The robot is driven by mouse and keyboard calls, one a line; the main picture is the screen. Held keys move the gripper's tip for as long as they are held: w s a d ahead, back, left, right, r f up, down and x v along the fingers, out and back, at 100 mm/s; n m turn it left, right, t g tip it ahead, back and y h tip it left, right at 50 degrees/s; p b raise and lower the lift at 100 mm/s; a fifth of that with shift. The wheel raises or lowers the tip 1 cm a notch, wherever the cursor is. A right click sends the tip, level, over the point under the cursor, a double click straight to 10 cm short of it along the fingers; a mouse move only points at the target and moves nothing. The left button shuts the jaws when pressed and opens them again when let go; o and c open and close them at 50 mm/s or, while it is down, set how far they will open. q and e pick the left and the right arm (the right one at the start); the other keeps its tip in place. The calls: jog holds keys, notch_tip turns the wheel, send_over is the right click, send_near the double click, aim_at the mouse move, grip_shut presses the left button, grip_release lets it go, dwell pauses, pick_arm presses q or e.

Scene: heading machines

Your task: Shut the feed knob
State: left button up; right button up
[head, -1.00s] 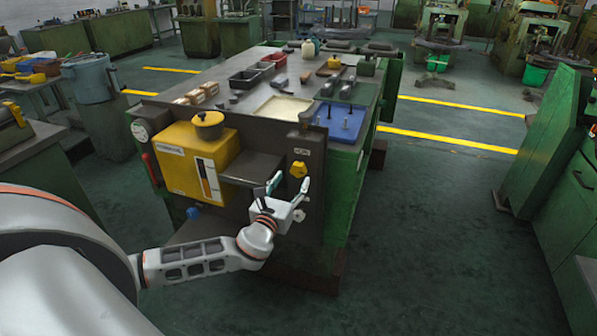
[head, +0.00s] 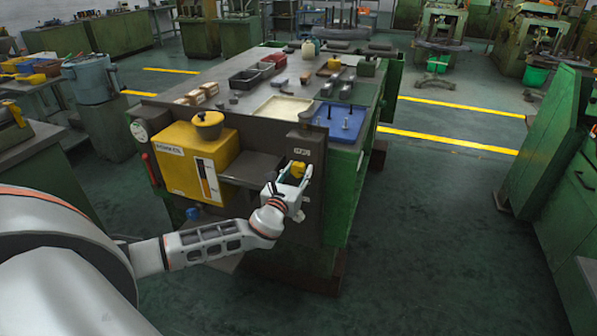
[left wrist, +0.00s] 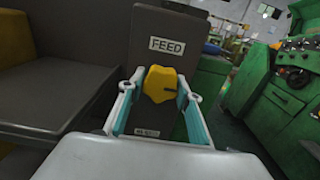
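The yellow feed knob (head: 298,170) sits on a dark plate on the front of the green machine. In the left wrist view the knob (left wrist: 160,84) is under a white label reading FEED, and a dark mark shows on its right side. My left gripper (head: 289,180) is at the knob, with one finger on each side. In the left wrist view my left gripper (left wrist: 160,95) is open, its teal-padded fingers apart around the knob. A gap shows on both sides; I cannot tell whether the tips touch it. My right gripper is not in view.
A yellow box (head: 190,160) with a round cap and a dark ledge (head: 245,173) are left of the knob. A blue tray (head: 342,121) and a cream tray (head: 283,107) lie on the machine top. The floor right of the machine is clear.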

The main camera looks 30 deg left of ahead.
pick_arm(q)
jog(key=shift+n, duration=0.4)
jog(key=n+b, duration=0.1)
jog(key=n, duration=0.3)
jog(key=shift+d+f+n, duration=0.1)
jog(key=shift+d+n, duration=0.05)
jog(key=shift+n, duration=0.25)
jog(key=n, duration=0.5)
jog(key=shift+b, duration=0.4)
jog(key=n, duration=0.4)
jog(key=shift+r, duration=0.2)
jog(key=shift+n, duration=1.5)
jog(key=shift+d+n, duration=0.1)
jog(key=shift+n, duration=0.2)
jog(key=o, duration=1.1)
jog(key=shift+r, duration=0.1)
